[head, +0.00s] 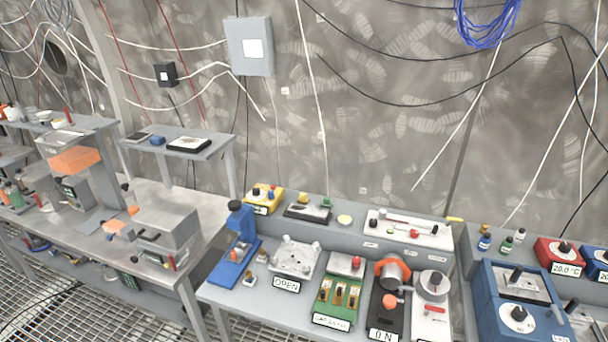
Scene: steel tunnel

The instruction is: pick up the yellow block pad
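A yellow block pad (276,207) sits at the left end of the raised back shelf of the middle bench in the head view. It carries small blue and red pieces on top and a white label on its front. The label is too small to read. Neither of my grippers shows in this view.
The middle bench (216,295) holds a blue press (232,262), a white plate (296,258), a green panel (337,300) and a black unit (384,306). A black pad (307,212) stands right of the yellow one. Left is a steel table (205,240); cables hang behind.

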